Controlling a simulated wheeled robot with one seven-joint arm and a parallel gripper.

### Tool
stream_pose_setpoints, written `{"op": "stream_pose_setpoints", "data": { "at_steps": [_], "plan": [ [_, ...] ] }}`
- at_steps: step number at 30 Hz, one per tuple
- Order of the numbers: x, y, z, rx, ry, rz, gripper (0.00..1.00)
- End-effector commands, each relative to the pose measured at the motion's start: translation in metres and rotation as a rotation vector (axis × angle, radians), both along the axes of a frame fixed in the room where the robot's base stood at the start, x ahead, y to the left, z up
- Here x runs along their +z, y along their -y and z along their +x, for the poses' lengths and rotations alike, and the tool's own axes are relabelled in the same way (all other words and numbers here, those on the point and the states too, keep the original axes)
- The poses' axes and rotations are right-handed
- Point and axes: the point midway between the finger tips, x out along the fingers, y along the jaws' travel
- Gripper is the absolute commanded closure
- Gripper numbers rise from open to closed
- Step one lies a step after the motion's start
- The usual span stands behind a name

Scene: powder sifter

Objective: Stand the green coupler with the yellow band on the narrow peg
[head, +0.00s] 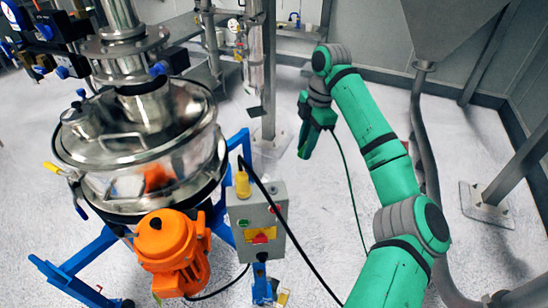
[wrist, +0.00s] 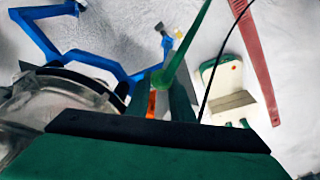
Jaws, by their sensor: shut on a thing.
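My gripper (head: 304,152) hangs at the end of my green arm, above the floor right of the steel sifter. In the wrist view my gripper (wrist: 162,88) reaches up with dark green fingers. It is shut on a green piece (wrist: 182,52), which shows as a long narrow bar leading up and right from the fingertips. No yellow band shows on this piece, so I cannot tell whether it is the coupler. I cannot make out the narrow peg in either view.
The steel sifter (head: 140,135) stands at left on a blue frame (head: 80,262). An orange motor (head: 170,250) and a grey control box (head: 255,225) stand in front. A cream holder-like object (wrist: 228,80) and red bar (wrist: 257,60) lie at right in the wrist view.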

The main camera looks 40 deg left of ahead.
Motion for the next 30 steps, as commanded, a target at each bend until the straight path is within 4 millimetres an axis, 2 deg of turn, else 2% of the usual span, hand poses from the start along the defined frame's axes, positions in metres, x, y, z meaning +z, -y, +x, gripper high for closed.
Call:
{"op": "stream_pose_setpoints", "data": {
  "at_steps": [3,9,15,24,30],
  "plan": [
    [0.014,-0.011,-0.015,0.208,0.065,-0.034,1.0],
    [0.028,-0.027,-0.046,0.564,0.179,-0.05,1.0],
    [0.04,-0.034,-0.081,0.923,0.322,-0.026,1.0],
    [0.054,-0.015,-0.133,1.401,0.547,0.089,1.0],
    [0.059,-0.003,-0.145,1.525,0.607,0.142,1.0]
  ]
}}
